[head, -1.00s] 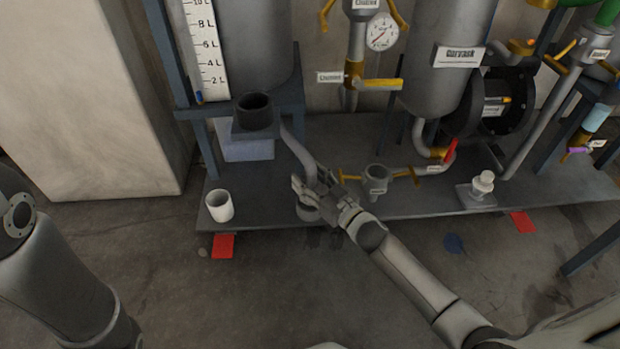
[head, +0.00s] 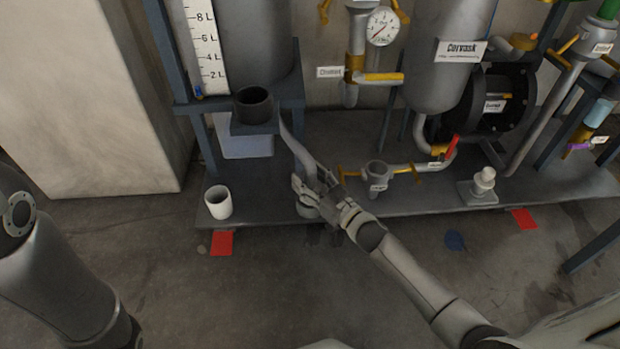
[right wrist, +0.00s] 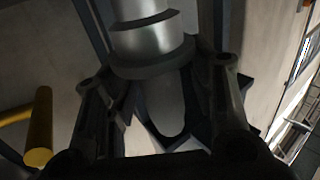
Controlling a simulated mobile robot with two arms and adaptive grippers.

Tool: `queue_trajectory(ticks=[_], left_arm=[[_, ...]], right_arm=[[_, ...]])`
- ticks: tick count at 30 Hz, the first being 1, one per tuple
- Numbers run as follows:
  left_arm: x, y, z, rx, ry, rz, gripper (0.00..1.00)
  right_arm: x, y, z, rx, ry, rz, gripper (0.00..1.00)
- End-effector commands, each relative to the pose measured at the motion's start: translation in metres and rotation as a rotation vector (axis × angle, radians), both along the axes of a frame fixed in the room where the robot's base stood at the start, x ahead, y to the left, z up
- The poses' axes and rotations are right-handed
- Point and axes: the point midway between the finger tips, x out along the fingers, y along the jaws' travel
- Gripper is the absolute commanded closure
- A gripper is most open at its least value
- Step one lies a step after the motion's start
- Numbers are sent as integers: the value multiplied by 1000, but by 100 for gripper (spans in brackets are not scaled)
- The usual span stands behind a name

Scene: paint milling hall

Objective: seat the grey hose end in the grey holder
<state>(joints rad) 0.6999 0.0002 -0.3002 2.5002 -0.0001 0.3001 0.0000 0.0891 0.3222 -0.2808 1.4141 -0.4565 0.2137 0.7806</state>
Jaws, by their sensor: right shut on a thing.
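My right gripper (head: 312,188) is low at the front edge of the skid, shut on the grey hose end. The grey hose (head: 296,146) runs down from behind the dark cup into the fingers. In the right wrist view, a grey metal cylinder with a collar (right wrist: 150,42) lies between the finger tips of my right gripper (right wrist: 158,85). A grey round piece (head: 306,209) shows just under the fingers; I cannot tell if it is the holder or part of the hose end. The fingers hide the contact. My left gripper is outside the view.
A white cup (head: 218,202) stands left of the gripper on the skid (head: 262,208). A dark open cup (head: 254,104) sits on a bracket above. A grey pipe fitting (head: 377,173) with yellow levers is close on the right. A white-topped fitting (head: 484,183) stands further right.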

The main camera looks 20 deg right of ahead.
Motion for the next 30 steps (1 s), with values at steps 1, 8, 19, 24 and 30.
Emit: queue_trajectory(ticks=[1,8,19,24,30], left_arm=[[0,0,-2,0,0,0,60],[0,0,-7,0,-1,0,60],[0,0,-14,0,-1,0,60],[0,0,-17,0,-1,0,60],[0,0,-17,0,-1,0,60]], right_arm=[[1,0,0,2,-6,1,94],[1,0,-6,2,-6,1,94],[1,0,-17,2,-6,1,94],[1,0,-21,2,-6,1,94],[1,0,-21,2,-6,1,94]])
